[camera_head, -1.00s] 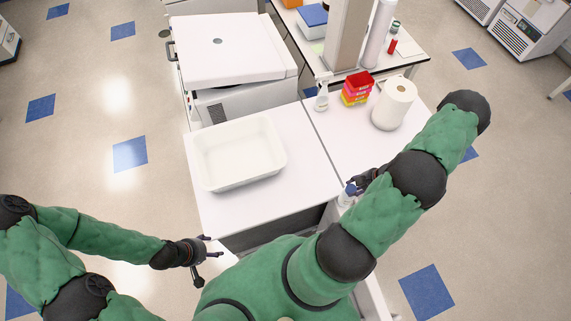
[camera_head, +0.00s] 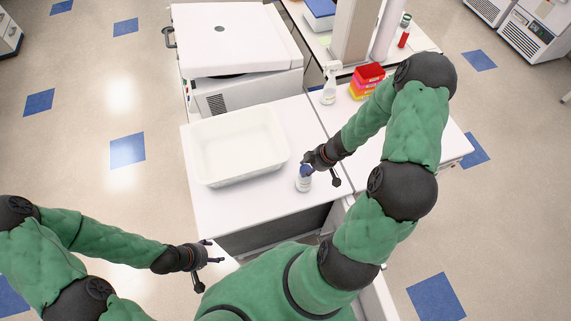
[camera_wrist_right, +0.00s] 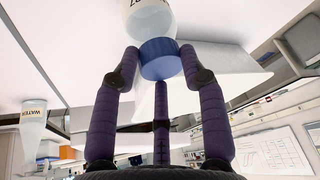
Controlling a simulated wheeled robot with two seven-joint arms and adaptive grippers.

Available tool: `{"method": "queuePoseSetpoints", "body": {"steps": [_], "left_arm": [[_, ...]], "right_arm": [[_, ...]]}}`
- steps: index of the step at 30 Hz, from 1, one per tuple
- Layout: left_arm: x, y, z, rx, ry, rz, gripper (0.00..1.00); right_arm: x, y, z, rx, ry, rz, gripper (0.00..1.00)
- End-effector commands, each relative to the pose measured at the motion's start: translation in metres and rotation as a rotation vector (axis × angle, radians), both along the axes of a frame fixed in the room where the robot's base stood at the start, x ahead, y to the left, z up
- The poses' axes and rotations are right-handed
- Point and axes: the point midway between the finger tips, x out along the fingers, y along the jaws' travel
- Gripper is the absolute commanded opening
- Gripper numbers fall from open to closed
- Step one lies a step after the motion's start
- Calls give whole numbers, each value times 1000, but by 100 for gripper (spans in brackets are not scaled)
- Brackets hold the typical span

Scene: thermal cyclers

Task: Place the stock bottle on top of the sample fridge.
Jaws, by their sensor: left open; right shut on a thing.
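The stock bottle (camera_head: 303,184), white with a blue cap, is in the head view at the near right of the white counter. My right gripper (camera_head: 309,169) is shut on it at the cap. The right wrist view shows the fingers around the blue cap (camera_wrist_right: 159,58), with the white body (camera_wrist_right: 150,16) beyond. I cannot tell whether its base touches the counter. A large white appliance (camera_head: 238,42) with a flat top and side handle stands at the back; it may be the sample fridge. My left gripper (camera_head: 214,252) is open and empty, in front of the counter.
A white tray (camera_head: 205,175) stands on the counter left of the bottle. A spray bottle (camera_head: 329,88) and stacked coloured boxes (camera_head: 367,80) stand behind my right arm. The appliance's top looks clear. A grey column (camera_head: 354,32) rises at the back right.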

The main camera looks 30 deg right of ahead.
Motion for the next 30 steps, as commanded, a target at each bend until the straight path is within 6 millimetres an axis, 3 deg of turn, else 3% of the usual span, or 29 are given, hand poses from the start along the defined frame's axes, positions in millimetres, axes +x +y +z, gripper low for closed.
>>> {"method": "queuePoseSetpoints", "body": {"steps": [4, 14, 19, 23, 30], "left_arm": [[0, 0, -8, 0, 0, 0, 65], [0, 0, -9, 0, 0, 0, 65], [0, 0, -9, 0, 0, 0, 65], [0, 0, -19, 0, 0, 0, 65], [0, 0, -19, 0, 0, 0, 65]], "right_arm": [[24, 20, -1, -1, -3, 6, 0], [47, 39, 0, 0, -2, 3, 0], [69, 57, 1, 0, -2, 5, 0], [69, 56, -7, 0, -2, 0, 0], [69, 56, -5, 0, -1, 0, 0]]}}
